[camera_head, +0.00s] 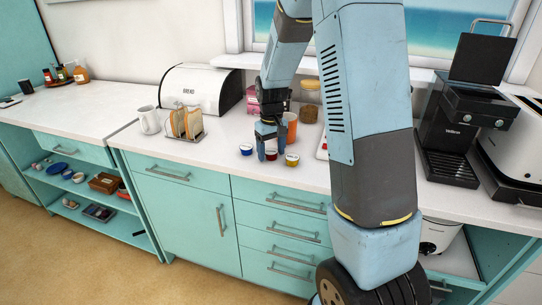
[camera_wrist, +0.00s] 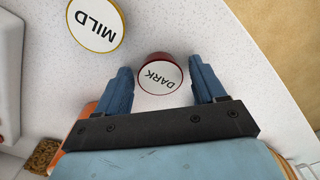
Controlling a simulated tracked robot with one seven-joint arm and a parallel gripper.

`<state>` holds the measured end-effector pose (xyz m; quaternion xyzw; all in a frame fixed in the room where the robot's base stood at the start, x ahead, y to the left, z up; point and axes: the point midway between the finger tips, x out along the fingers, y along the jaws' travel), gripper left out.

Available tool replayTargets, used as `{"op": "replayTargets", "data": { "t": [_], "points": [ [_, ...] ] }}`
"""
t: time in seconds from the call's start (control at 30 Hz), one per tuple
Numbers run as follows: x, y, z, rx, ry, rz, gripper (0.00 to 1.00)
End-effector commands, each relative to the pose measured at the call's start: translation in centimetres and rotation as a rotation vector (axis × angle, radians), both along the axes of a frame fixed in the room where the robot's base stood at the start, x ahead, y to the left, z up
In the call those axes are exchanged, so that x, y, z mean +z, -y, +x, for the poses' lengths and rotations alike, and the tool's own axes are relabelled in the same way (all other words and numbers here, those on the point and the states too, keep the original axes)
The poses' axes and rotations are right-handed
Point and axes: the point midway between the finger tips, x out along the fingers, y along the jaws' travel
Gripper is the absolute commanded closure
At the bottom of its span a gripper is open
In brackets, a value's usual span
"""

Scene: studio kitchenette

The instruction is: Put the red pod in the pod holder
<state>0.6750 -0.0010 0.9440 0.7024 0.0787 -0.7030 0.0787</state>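The red pod (camera_head: 271,155) stands on the white counter, between a blue pod (camera_head: 246,149) and a yellow pod (camera_head: 292,160). In the wrist view the red pod (camera_wrist: 160,76) shows a white lid marked DARK. My gripper (camera_head: 271,151) points down over it. In the wrist view my gripper (camera_wrist: 162,68) is open, with one finger on each side of the pod and a gap showing on both sides. A black coffee machine (camera_head: 462,125) with its top raised stands at the right; I cannot make out a pod holder in it.
An orange mug (camera_head: 291,124) stands just behind my gripper. A toast rack (camera_head: 186,124), white mug (camera_head: 149,120) and bread bin (camera_head: 201,91) are at the left. The counter's front edge is near.

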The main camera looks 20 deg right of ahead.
Motion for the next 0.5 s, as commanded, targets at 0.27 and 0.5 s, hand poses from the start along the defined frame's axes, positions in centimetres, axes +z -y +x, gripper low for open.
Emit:
{"op": "replayTargets", "data": {
  "t": [0.27,0.5],
  "points": [
    [0.03,-0.03,0.01,0.000,0.000,0.000,0.58],
    [0.03,-0.13,0.01,0.002,0.000,0.000,0.81]
  ]
}}
